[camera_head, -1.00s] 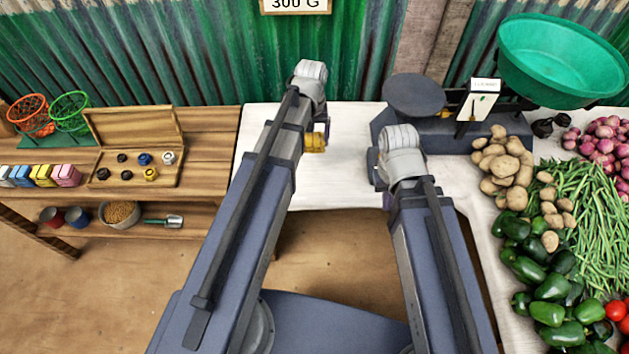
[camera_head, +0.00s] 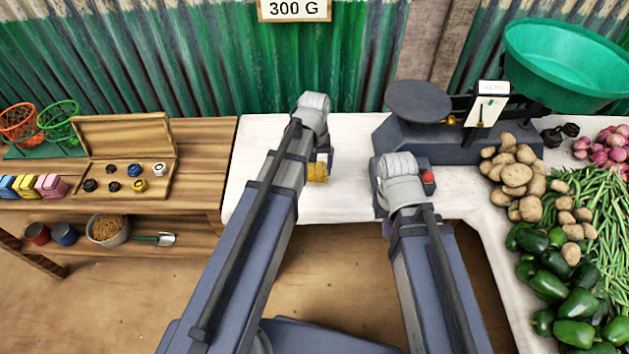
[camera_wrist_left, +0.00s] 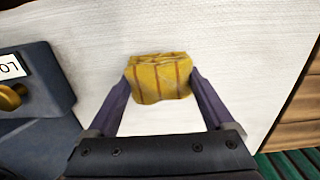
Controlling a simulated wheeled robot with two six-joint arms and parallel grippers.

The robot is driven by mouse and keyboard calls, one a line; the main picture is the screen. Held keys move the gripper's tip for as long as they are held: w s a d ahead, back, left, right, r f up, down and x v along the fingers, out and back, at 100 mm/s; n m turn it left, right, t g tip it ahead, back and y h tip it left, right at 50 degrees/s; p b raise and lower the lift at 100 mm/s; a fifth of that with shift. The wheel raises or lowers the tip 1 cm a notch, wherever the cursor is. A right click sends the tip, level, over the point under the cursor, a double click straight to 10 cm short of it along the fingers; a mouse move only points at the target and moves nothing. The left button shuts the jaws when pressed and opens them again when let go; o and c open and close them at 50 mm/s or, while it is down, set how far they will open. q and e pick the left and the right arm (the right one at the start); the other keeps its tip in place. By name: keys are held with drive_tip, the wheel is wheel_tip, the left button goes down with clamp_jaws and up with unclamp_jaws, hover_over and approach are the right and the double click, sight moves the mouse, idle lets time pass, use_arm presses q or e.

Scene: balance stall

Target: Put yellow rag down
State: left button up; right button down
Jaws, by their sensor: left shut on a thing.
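The yellow rag (camera_head: 317,172) is a folded bundle with brownish stripes. In the left wrist view the rag (camera_wrist_left: 160,90) is between the two purple fingers of my left gripper (camera_wrist_left: 160,76), which is shut on it. It is over the white-covered table (camera_head: 262,165); I cannot tell whether it touches the cloth. In the head view my left wrist partly hides the rag.
A dark scale (camera_head: 440,145) with a green pan (camera_head: 565,62) stands right of the rag. Potatoes (camera_head: 515,180), beans and peppers fill the right side. A wooden shelf (camera_head: 205,165) with a weight box (camera_head: 124,172) stands left. White cloth around the rag is clear.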

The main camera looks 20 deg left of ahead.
sight(314, 176)
use_arm(q)
wheel_tip(314, 176, down, 4)
drive_tip(key=b, duration=0.3)
drive_tip(key=shift+r+b, duration=0.2)
drive_tip(key=shift+b, duration=0.15)
drive_tip(key=shift+f, duration=0.2)
drive_tip(key=o, duration=1.1)
drive_tip(key=shift+c, duration=0.2)
drive_tip(key=shift+r, duration=0.15)
wheel_tip(314, 176, up, 12)
drive_tip(key=p, duration=1.2)
drive_tip(key=shift+r, duration=0.1)
drive_tip(key=s+d+m+y, duration=0.1)
drive_tip(key=s+d+m, duration=0.6)
drive_tip(key=s+d, duration=0.3)
drive_tip(key=s, duration=0.4)
drive_tip(key=shift+d, duration=0.25)
